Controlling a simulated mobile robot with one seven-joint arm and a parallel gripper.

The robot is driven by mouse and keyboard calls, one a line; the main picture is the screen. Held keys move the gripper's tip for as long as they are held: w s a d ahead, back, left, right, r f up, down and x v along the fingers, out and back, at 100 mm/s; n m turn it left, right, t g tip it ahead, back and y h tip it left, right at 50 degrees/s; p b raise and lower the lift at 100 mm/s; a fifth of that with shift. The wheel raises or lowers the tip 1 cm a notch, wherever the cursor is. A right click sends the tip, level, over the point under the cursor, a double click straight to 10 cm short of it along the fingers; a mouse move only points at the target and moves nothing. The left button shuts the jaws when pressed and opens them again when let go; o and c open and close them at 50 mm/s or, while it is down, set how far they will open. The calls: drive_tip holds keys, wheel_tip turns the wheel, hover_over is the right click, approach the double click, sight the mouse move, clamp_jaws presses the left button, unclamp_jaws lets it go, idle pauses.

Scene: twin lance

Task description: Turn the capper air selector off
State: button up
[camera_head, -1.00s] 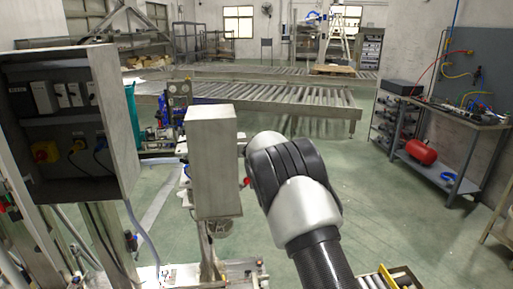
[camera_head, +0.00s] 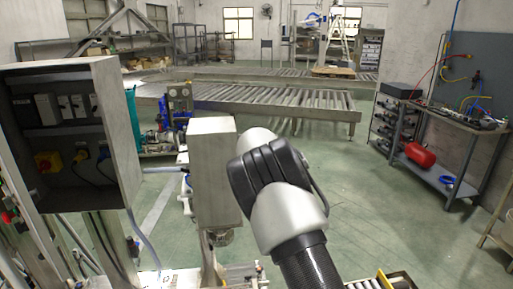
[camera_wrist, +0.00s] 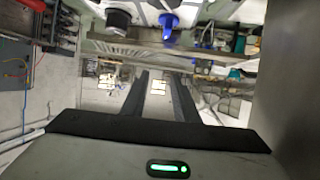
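No label for the capper air selector is readable. In the wrist view, a blue knob or handle (camera_wrist: 168,24) and a dark round knob (camera_wrist: 118,20) show at the top edge; I cannot tell whether either is the selector. My gripper (camera_wrist: 162,78) shows two dark fingers with a gap between them and nothing held. The fingers are apart from both knobs in the picture. In the head view, my arm reaches to the right side of a grey box (camera_head: 214,175), and my gripper is hidden behind the arm and box.
An open grey cabinet (camera_head: 125,130) with a yellow-based red switch (camera_head: 46,162) and plugs stands at the left. A roller conveyor (camera_head: 290,98) crosses behind. A workbench with a red tank (camera_head: 420,154) is at the right.

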drive_tip(key=shift+r, duration=1.3)
